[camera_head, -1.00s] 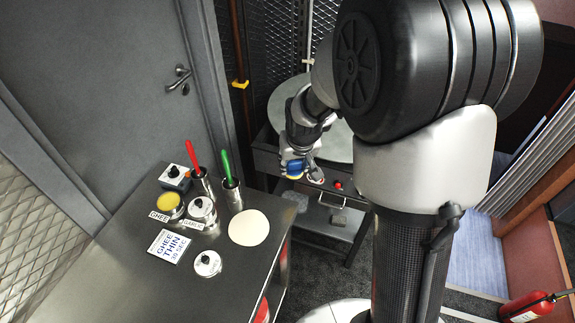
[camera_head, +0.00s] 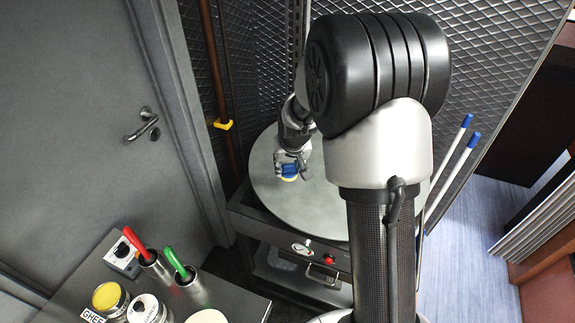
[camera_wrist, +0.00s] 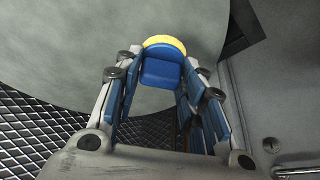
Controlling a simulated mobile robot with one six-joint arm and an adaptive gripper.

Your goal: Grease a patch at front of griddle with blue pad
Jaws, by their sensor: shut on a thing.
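My gripper (camera_head: 291,168) is shut on a blue pad (camera_head: 289,169) with a yellow underside. In the wrist view the blue pad (camera_wrist: 161,72) sits between the fingers, its yellow edge (camera_wrist: 164,42) showing at the far end. In the head view the pad is over the left part of the round grey griddle (camera_head: 312,215). The griddle surface (camera_wrist: 100,45) also fills much of the wrist view. I cannot tell whether the pad touches the griddle. My arm hides part of the griddle's right and back.
A red knob (camera_head: 329,258) is on the griddle stand's front. A counter (camera_head: 228,306) at lower left holds a ghee pot (camera_head: 108,298) and containers with red (camera_head: 133,240) and green (camera_head: 177,262) handles. Mesh walls (camera_head: 262,60) stand behind, a grey door (camera_head: 85,120) at left.

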